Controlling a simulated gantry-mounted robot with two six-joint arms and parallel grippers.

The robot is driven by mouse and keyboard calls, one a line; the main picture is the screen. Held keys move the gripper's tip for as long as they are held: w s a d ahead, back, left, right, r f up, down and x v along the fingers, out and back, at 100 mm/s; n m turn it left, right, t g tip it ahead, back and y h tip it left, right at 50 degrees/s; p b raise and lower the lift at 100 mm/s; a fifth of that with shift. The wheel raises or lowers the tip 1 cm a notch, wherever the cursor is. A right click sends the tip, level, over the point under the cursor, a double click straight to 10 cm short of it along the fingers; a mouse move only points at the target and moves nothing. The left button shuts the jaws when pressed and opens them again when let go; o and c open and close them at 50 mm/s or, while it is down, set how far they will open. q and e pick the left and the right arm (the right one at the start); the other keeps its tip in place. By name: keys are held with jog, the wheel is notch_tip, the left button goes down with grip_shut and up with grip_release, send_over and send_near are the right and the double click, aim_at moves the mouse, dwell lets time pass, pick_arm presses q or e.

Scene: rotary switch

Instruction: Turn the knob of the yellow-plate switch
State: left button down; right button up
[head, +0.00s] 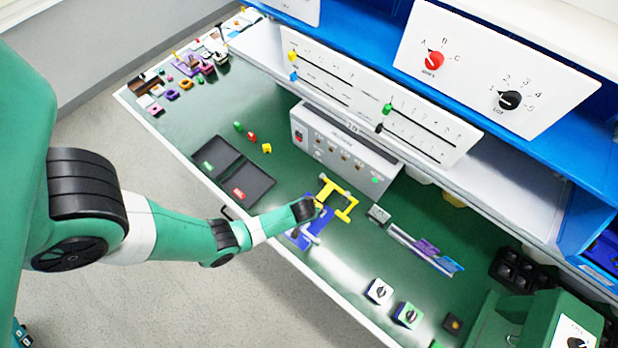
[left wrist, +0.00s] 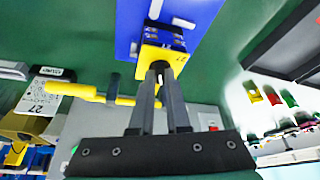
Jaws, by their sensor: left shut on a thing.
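My left gripper (head: 318,205) reaches in over the middle of the green bench. In the left wrist view its fingers (left wrist: 160,70) are close together at a small yellow block (left wrist: 163,55) with a dark, round middle. They seem shut on a part there, but the fingertips hide the knob. The block sits by a blue plate (left wrist: 210,12) with white lines, which also shows in the head view (head: 312,232). My right gripper is out of view.
A yellow frame (head: 342,198) lies just right of my left gripper. Behind it stands a grey control box (head: 342,150). Two black trays (head: 247,182) lie to the left. A rail with coloured cards (head: 425,248) and a green machine (head: 538,322) are to the right.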

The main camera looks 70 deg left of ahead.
pick_arm(q)
jog(key=n, duration=0.2)
jog(key=shift+w+d+r+n+g+p, duration=0.1)
jog(key=shift+w+n+g+p, duration=0.1)
jog(key=shift+n+g+p, duration=0.15)
jog(key=shift+w+n+g+y+p, duration=0.15)
jog(key=shift+n+g+y+p, duration=0.3)
jog(key=shift+n, duration=0.6)
jog(key=c, duration=0.9)
grip_release()
